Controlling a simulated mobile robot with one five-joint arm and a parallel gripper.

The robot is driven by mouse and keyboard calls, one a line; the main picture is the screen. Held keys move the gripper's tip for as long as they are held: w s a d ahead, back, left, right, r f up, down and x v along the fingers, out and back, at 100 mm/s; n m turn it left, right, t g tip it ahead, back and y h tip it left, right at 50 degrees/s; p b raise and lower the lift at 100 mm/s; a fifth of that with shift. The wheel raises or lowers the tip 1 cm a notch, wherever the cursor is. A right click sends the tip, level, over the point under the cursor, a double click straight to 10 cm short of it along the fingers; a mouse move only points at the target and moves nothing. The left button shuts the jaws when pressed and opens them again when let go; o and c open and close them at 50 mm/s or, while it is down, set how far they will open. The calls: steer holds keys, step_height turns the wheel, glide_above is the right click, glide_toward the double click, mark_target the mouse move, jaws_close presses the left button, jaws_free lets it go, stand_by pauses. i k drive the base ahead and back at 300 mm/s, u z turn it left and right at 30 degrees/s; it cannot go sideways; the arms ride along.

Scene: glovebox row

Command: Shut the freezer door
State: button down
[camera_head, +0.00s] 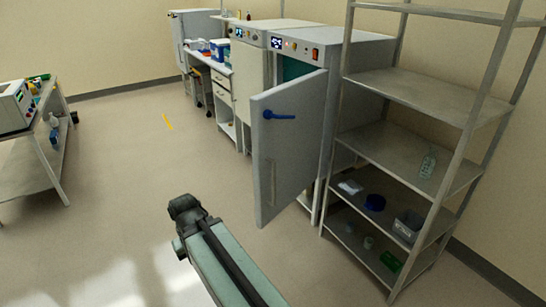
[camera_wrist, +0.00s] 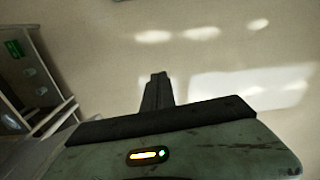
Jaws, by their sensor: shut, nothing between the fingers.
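The freezer (camera_head: 350,55) is a tall grey cabinet with a small lit display on top, beside the metal shelf. Its door (camera_head: 290,165) stands wide open and swung out into the room. A blue handle (camera_head: 279,115) is on the face of the door. Part of the dark teal interior shows behind it. My gripper (camera_wrist: 157,80) shows in the wrist view with its dark fingers together and nothing between them, above bare floor. In the head view my arm is in front of and left of the door, apart from it in the picture.
A metal shelf (camera_head: 408,95) with bottles and boxes stands close on the right of the freezer. A similar cabinet (camera_head: 249,85) and a bench with drawers (camera_head: 222,92) are to the left. A cart (camera_head: 28,170) stands at far left. The middle floor is clear.

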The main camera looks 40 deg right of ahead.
mark_target(286, 152)
steer(key=i, duration=0.95)
